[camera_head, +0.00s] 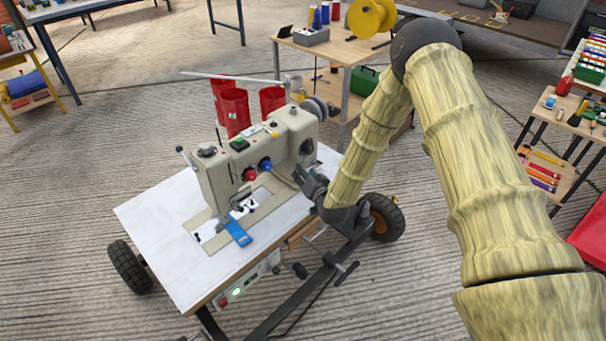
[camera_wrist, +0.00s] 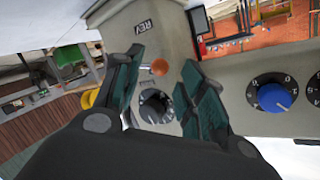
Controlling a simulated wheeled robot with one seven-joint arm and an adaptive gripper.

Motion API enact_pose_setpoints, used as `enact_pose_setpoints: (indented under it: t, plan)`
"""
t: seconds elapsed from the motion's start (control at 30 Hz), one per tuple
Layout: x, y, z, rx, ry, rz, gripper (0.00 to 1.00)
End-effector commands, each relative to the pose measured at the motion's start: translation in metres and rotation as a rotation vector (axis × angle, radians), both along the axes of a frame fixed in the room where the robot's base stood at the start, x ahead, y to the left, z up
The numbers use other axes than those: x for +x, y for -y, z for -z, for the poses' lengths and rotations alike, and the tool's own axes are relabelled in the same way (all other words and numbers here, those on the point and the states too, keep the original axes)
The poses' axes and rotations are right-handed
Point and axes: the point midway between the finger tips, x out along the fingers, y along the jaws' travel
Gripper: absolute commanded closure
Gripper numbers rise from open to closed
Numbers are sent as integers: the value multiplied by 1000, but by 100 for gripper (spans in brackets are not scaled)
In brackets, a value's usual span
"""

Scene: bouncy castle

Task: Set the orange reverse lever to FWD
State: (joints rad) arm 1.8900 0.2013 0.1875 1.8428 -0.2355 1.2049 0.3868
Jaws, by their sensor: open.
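The beige sewing machine (camera_head: 257,145) stands on a white-topped wheeled table. In the wrist view, the orange knob of the reverse lever (camera_wrist: 159,67) shows on the beige panel between my fingertips, with a small gap to each. A REV label (camera_wrist: 145,25) is above the knob in that view; no FWD label shows, so I cannot tell the lever's setting exactly. My gripper (camera_wrist: 165,64) is open, its green-padded fingers on either side of the knob. In the head view, my gripper (camera_head: 303,178) is at the machine's right end, and the lever cannot be made out there.
A black dial (camera_wrist: 155,106) is just below the knob in the wrist view, and a blue dial (camera_wrist: 273,96) is to the right. Red cylinders (camera_head: 234,108) stand behind the machine. The white tabletop (camera_head: 150,218) is clear at left.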

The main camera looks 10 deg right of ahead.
Motion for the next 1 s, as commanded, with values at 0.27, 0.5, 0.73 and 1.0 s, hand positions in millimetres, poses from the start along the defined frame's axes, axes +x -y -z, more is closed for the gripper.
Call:
enact_pose_setpoints:
  t: [0.27,0.5,0.73,1.0]
  plan:
    - [-48,8,-13,0,-2,-1,60]
    - [-83,14,-22,1,-1,0,60]
    - [-97,16,-26,0,1,-2,60]
    - [-99,16,-27,1,1,-2,60]
